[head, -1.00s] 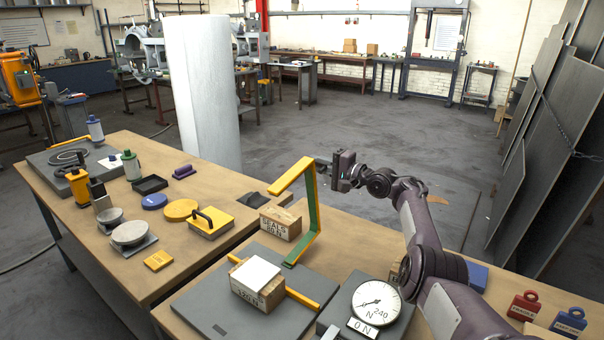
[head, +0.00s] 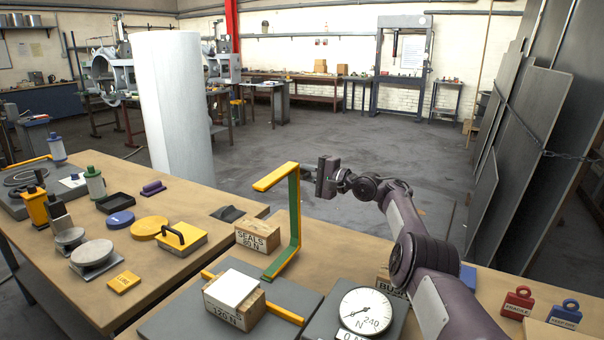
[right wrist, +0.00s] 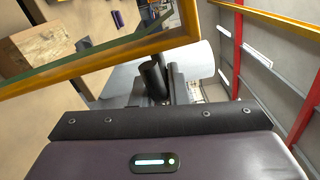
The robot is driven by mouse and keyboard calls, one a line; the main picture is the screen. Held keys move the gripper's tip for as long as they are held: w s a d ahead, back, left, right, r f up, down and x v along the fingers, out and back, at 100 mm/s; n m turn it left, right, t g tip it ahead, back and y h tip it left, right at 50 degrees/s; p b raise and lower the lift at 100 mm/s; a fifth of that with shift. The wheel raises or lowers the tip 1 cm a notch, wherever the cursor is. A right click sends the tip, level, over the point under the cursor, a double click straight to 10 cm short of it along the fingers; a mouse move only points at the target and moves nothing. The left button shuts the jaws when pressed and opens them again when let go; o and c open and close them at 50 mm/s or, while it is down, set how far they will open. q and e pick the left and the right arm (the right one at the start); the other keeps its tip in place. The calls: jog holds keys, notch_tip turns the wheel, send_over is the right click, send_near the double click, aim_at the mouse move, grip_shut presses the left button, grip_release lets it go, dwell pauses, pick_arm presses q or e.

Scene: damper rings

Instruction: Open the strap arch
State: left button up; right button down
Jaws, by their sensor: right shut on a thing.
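The strap arch (head: 295,215) is a yellow and green angular band. It stands upright behind a grey plate (head: 165,322), its top arm pointing left. A wooden block marked 120 N (head: 222,313), with a white top, sits on the plate over a yellow bar (head: 287,314). My right gripper (head: 312,180) is at the right side of the arch's upright, near its top, and is shut. It appears to hold the arch, but the contact is hard to see. In the right wrist view the arch (right wrist: 110,62) crosses close in front, and dark fingers (right wrist: 163,80) show beyond it. My left gripper is out of view.
A dial gauge (head: 366,311) stands right of the plate. A SEALS block (head: 257,236) is just left of the arch. Several tools crowd the left table. A white column (head: 172,105) stands behind.

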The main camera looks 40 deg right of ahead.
jog(key=c, duration=1.5)
grip_release()
jog(key=shift+o, duration=0.2)
jog(key=shift+s, duration=0.1)
jog(key=shift+s+d+p, duration=0.2)
jog(key=shift+s+p, duration=0.2)
jog(key=shift+p, duration=0.15)
jog(key=v, duration=0.6)
jog(key=shift+s+p, duration=0.4)
jog(key=shift+p, duration=0.05)
jog(key=shift+d, duration=0.1)
